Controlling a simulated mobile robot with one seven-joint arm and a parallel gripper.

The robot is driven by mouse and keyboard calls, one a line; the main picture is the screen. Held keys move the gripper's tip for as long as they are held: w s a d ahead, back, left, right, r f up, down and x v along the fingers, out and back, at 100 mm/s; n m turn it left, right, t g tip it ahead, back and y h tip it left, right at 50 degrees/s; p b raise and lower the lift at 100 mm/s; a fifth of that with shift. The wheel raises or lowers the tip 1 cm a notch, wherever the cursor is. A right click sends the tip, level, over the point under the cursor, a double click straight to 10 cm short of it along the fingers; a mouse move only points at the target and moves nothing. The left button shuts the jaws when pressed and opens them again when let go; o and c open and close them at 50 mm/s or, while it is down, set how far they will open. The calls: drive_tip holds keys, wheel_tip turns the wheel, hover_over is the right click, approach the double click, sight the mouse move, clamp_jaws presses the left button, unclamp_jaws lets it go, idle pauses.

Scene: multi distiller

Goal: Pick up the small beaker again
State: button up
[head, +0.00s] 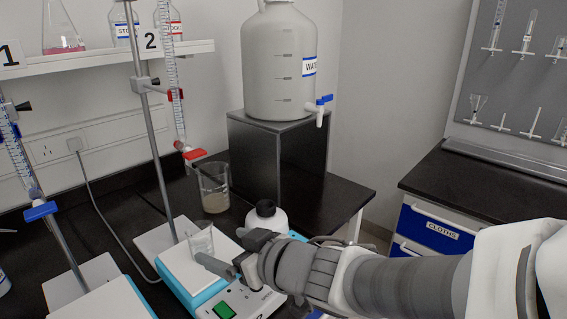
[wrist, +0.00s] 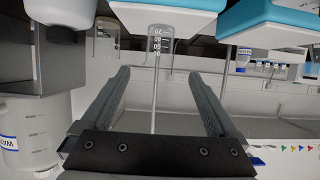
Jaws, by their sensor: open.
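The small clear beaker (head: 201,241) stands on the white top plate of a blue-and-white stirrer (head: 190,268) in the head view. In the wrist view, which is upside down, the small beaker (wrist: 160,40) shows its graduation marks beyond the fingertips, roughly in line with the gap between them. My gripper (head: 224,254) is close to the beaker, at its right and near side. In the wrist view my gripper (wrist: 152,72) has its two fingers spread with nothing between them. Part of the beaker is hard to make out against the white plate.
A larger beaker (head: 214,188) with cloudy contents stands behind. A white bottle with a black cap (head: 265,214) is close beside my gripper. Burette stands (head: 155,140) rise at the left. A water carboy (head: 283,65) sits on a dark box (head: 278,150).

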sight(206, 239)
drive_tip(key=shift+p+x, duration=1.3)
drive_tip(key=shift+x, duration=0.4)
drive_tip(key=b+x, duration=0.1)
drive_tip(key=x, duration=0.2)
drive_tip(key=b+x, duration=0.1)
drive_tip(key=x, duration=0.3)
drive_tip(key=b+x, duration=0.1)
drive_tip(key=x, duration=0.2)
drive_tip(key=shift+w+f, duration=0.2)
drive_tip(key=shift+f, duration=0.35)
drive_tip(key=shift+c, duration=0.2)
clamp_jaws()
drive_tip(key=shift+r, duration=0.1)
